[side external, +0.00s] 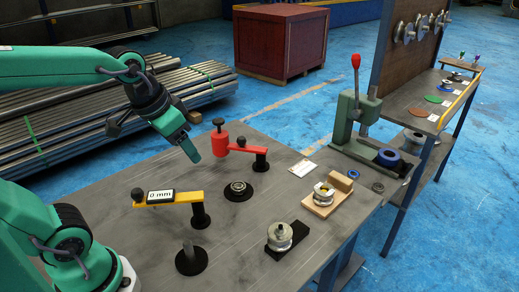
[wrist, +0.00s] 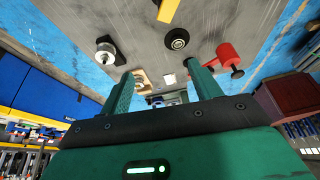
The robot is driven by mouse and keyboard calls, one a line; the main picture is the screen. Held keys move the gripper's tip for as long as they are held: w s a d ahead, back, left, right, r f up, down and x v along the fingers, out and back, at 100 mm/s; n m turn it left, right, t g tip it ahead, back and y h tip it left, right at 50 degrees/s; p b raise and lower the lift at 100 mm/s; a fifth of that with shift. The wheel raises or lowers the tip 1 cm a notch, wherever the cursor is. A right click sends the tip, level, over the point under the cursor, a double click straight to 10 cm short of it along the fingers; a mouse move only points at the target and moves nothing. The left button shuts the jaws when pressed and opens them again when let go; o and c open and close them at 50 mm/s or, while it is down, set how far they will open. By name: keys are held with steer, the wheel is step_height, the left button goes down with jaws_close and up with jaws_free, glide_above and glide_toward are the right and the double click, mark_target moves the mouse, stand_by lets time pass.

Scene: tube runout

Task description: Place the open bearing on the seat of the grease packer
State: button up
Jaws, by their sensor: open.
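My gripper (side external: 191,152) is open and empty, held above the table; its two green fingers stand apart in the wrist view (wrist: 158,70). A small metal ring that looks like the open bearing (side external: 238,187) sits on a round black base, below and to the right of my gripper. It also shows in the wrist view (wrist: 177,39), beyond the fingertips. A red device with a black knob (side external: 222,141), perhaps the grease packer, has a red arm reaching right to a black post. It also shows in the wrist view (wrist: 228,54). I cannot tell its seat clearly.
A yellow gauge arm (side external: 165,199) reading 0 mm and a black spindle stand (side external: 190,262) stand at the front left. A roller on a black block (side external: 279,237), a roller on wood (side external: 323,197) and a green press (side external: 360,125) stand to the right.

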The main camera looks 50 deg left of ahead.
steer(key=shift+t, duration=0.6)
steer(key=shift+s+d+f, duration=0.15)
steer(key=shift+s, duration=0.95)
steer(key=shift+s+d+f, duration=0.15)
steer(key=shift+s, duration=0.95)
